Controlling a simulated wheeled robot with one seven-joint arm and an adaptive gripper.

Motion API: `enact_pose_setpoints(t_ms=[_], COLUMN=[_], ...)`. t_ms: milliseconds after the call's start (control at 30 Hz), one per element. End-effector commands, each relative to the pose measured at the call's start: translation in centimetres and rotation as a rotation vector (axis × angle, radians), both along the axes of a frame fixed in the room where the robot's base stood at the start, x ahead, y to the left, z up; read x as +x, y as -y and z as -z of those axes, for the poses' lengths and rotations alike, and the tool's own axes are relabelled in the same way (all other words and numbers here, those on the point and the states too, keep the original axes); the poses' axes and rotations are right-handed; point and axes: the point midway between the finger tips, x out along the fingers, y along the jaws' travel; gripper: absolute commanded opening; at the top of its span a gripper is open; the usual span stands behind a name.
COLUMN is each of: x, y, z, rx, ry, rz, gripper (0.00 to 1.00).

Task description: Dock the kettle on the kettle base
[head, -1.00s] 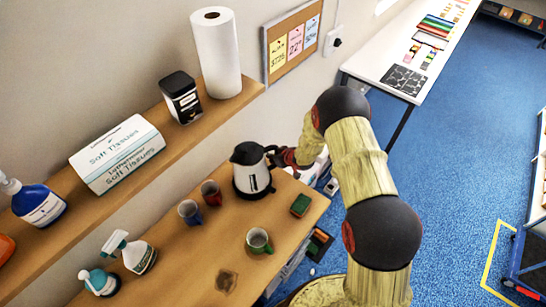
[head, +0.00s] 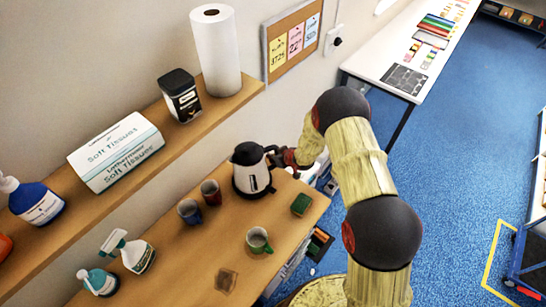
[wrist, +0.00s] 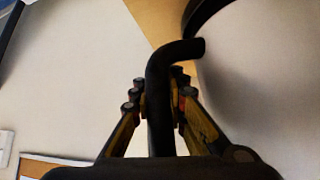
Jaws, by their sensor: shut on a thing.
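The kettle (head: 249,176), white with a black lid, spout and handle, is upright at the back of the wooden counter, near the wall. My gripper (head: 281,158) reaches it from the right, at the handle side. In the wrist view my gripper (wrist: 160,98) is shut on the black handle (wrist: 160,118), one finger on each side, and the pale kettle body (wrist: 265,80) fills the right. I cannot make out the kettle base; the area under the kettle is hidden. I cannot tell whether the kettle touches the counter.
Two mugs, a red one (head: 211,192) and a blue one (head: 189,211), stand left of the kettle. A green mug (head: 258,240), a green sponge (head: 301,204) and a brown coaster (head: 226,281) lie nearer. A spray bottle (head: 136,254) is at left. A shelf (head: 190,136) overhangs the counter's back.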

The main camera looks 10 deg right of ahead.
Motion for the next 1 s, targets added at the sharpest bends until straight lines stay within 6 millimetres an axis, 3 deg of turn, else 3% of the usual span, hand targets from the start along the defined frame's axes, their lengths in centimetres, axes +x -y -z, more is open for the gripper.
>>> enact_pose_setpoints(t_ms=[133, 167, 367, 633, 1000], x=[0.2, 0.2, 0.1, -0.2, -1.5], y=[0.0, 0.0, 0.0, 0.0, 0.9], z=[0.0, 0.0, 0.1, 0.4, -1.7], rx=[0.002, 0.002, 0.001, -0.001, 0.0], ry=[0.005, 0.005, 0.003, -0.004, -0.001], rz=[0.001, 0.001, 0.001, -0.001, 0.001], gripper=[0.0, 0.12, 0.23, 0.23, 0.23])
